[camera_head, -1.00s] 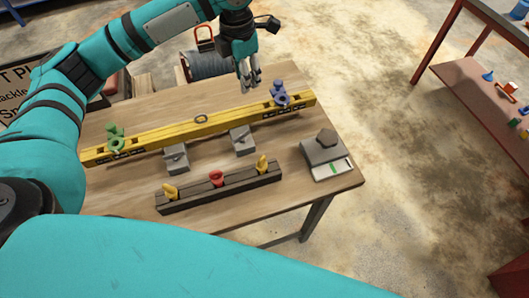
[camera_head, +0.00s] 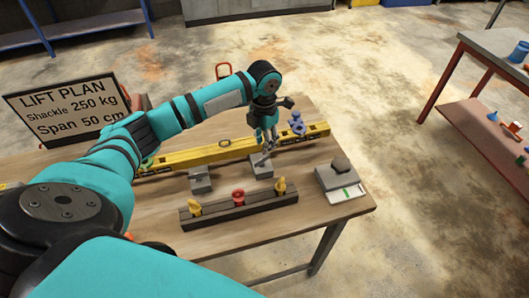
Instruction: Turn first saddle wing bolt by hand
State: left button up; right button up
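A yellow beam (camera_head: 187,157) lies across the wooden table, with a blue shackle (camera_head: 297,123) at its right end and a green shackle at its left end, mostly hidden by my arm. Two grey saddle blocks stand in front of the beam: a left block (camera_head: 200,182) and a right block (camera_head: 261,171). A small bolt-like part shows on each, too small to tell its form. My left gripper (camera_head: 266,153) points down just above the right block and hides part of it. Contact and finger opening cannot be told. My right gripper is not in view.
A dark rail (camera_head: 240,209) holds two yellow pieces and a red piece (camera_head: 238,195) at the table front. A grey box (camera_head: 340,178) with a dark knob stands at right. A lift plan sign (camera_head: 62,102) stands behind left. A red-framed bench (camera_head: 480,103) is far right.

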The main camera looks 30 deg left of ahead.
aim_at(264, 157)
pick_arm(q)
notch_tip(264, 157, down, 6)
jog(key=shift+r+p, duration=0.1)
jog(key=shift+p, duration=0.4)
jog(key=shift+f, duration=0.45)
grip_shut()
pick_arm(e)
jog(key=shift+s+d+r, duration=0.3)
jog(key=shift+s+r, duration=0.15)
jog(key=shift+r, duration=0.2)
